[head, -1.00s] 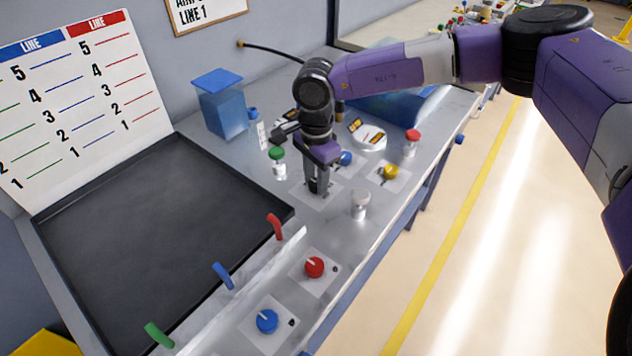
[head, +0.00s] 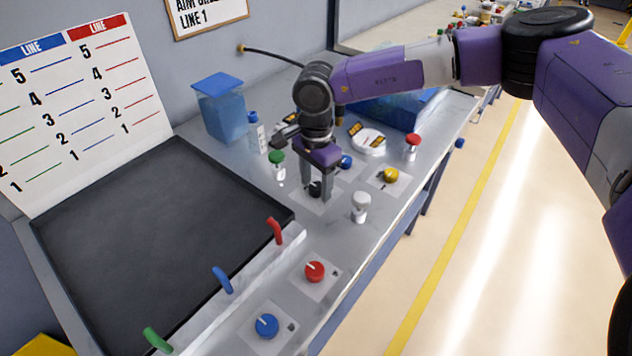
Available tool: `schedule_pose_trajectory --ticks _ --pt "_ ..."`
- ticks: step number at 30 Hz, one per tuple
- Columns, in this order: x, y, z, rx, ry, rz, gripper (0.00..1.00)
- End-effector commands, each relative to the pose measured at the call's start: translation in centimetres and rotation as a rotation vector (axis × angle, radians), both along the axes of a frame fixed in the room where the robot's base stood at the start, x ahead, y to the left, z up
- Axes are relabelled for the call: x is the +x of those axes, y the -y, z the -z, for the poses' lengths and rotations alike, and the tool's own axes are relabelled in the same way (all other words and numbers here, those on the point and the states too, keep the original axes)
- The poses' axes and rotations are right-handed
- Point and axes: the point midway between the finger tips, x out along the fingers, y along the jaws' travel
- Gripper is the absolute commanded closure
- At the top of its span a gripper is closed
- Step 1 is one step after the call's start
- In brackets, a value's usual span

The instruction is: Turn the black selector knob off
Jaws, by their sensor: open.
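The black selector knob (head: 315,188) sits on a pale square plate on the metal bench, between the green-capped and white-capped bottles. My gripper (head: 315,193) points down over it, with its jaws open and one finger on each side of the knob. The fingertips are close to the plate; I cannot tell whether they touch the knob. The knob's pointer direction is hidden by the fingers and too small to read.
Nearby stand a green-capped bottle (head: 277,168), a white-capped bottle (head: 360,207) and a red-capped bottle (head: 411,147). Blue (head: 345,162), yellow (head: 390,175) and red (head: 314,271) knobs sit around. A black tray (head: 150,250) fills the left; a blue container (head: 221,107) stands behind.

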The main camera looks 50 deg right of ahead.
Motion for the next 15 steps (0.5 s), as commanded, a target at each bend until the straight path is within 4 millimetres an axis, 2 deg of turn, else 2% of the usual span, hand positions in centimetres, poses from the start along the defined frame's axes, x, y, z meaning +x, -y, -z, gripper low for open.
schedule_pose_trajectory --ticks 5,15 --pt "0.0 0.0 -0.5 0.0 0.001 0.001 0.44" --pt "0.0 0.1 -5.6 -0.002 0.002 0.0 0.44"
